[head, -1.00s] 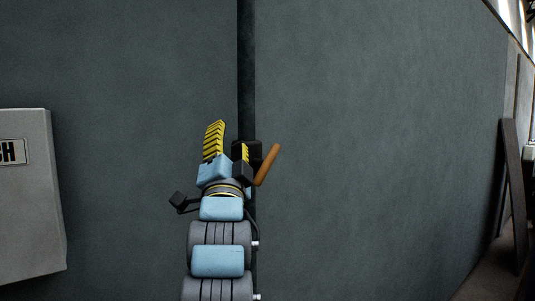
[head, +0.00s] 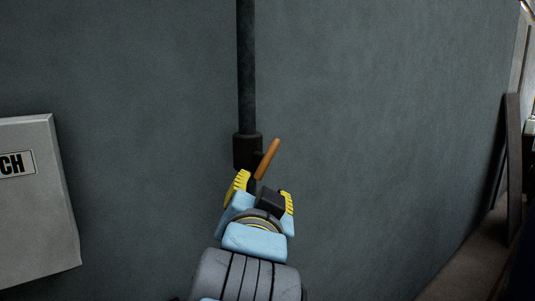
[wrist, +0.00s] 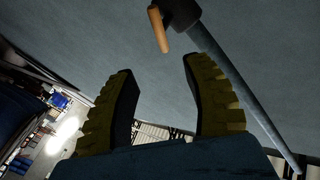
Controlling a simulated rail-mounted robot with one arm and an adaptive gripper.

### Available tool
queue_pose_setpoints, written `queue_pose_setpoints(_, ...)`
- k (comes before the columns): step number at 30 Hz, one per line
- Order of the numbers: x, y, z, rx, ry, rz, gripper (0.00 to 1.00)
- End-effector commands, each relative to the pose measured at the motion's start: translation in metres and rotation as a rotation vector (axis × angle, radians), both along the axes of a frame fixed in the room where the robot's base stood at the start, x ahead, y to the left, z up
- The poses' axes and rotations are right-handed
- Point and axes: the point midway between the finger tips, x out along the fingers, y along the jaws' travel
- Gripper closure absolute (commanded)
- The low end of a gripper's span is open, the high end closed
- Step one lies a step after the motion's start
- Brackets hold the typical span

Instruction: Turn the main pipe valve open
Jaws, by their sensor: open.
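The main pipe valve (head: 245,150) is a dark block on a dark vertical pipe (head: 246,70) against the wall. Its orange-brown handle (head: 268,158) slants up and to the right from the block. In the wrist view the handle (wrist: 159,31) shows beyond the fingertips, in line with the gap between them, with the dark valve body (wrist: 181,14) at the top. My gripper (head: 265,186) has yellow ridged fingers and is just below the handle in the head view. In the wrist view the gripper (wrist: 157,68) is open and empty, apart from the handle.
A pale grey box (head: 38,215) with a partly visible label is on the left. The grey-green wall (head: 390,120) is bare to the right of the pipe. Dark upright boards (head: 513,165) lean at the far right.

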Motion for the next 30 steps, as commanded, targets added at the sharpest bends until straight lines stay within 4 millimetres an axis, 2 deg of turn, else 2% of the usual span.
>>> queue_pose_setpoints(5,0.004,0.0,0.001,-0.005,0.007,-0.001,0.5)
queue_pose_setpoints(16,0.029,-0.002,0.002,-0.004,0.01,-0.001,0.5)
queue_pose_setpoints(30,0.046,-0.004,0.005,-0.007,0.005,-0.007,0.5)
